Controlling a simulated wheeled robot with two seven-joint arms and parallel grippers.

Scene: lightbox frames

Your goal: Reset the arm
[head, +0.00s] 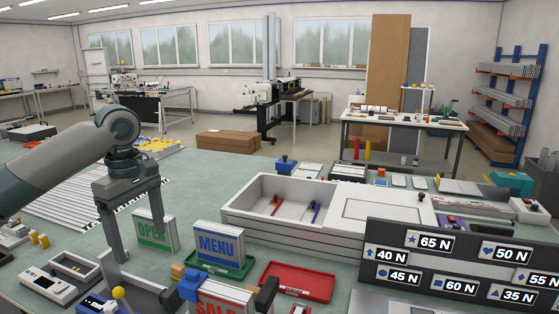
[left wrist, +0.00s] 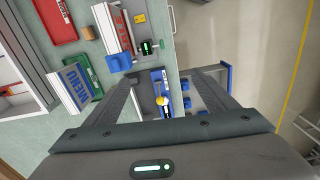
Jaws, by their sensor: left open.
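My left arm comes in from the left in the head view. Its grey gripper (head: 140,247) points down over the front left of the green table (head: 205,180), beside the green OPEN sign (head: 153,232). Its two fingers are spread apart with nothing held between them. In the left wrist view the open fingers (left wrist: 163,80) frame a grey tray area with a yellow ball (left wrist: 159,101) and blue parts near the table edge. My right gripper is not in view.
A blue MENU sign (head: 217,248) stands by a green tray, with a red tray (head: 297,281) to its right. A SALE sign (head: 222,298) stands in front. A white box (head: 245,194) and a dark board of force labels (head: 450,262) fill the right side.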

